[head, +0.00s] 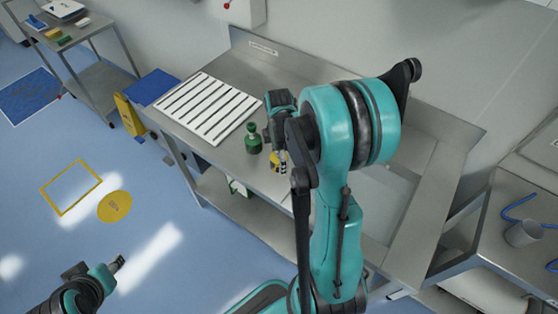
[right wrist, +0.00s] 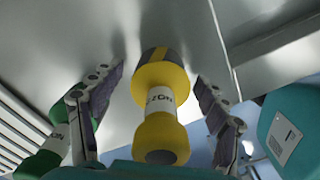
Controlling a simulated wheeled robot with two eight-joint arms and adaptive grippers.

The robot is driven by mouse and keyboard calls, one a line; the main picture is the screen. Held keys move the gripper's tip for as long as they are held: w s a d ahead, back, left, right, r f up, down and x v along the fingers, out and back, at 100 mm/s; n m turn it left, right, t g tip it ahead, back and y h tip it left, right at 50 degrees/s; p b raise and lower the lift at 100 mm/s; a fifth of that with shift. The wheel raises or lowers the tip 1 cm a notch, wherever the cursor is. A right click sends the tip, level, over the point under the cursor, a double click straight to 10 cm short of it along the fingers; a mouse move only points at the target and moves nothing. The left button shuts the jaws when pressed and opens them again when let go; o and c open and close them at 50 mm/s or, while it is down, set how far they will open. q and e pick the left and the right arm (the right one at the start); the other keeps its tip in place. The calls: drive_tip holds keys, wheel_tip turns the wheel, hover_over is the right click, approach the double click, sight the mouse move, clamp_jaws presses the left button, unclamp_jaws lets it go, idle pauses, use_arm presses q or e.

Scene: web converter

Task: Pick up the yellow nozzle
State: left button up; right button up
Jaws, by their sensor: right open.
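The yellow nozzle (right wrist: 160,135) has a dark grey band and a white label. In the right wrist view it stands between the two spread fingers of my right gripper (right wrist: 155,105), with a gap on each side. In the head view the nozzle (head: 274,160) shows on the steel table, partly hidden by my right gripper (head: 282,165). My right gripper is open around it and holds nothing. My left gripper (head: 117,264) is at the lower left, over the floor, far from the nozzle; its fingers are too small to judge.
A green nozzle-like piece (head: 253,140) stands just left of the yellow one; it also shows in the right wrist view (right wrist: 42,160). A white slatted rack (head: 207,107) lies on the table (head: 300,62). A yellow floor sign (head: 128,115) stands left of the table.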

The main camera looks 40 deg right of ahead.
drive_tip(key=c, duration=1.3)
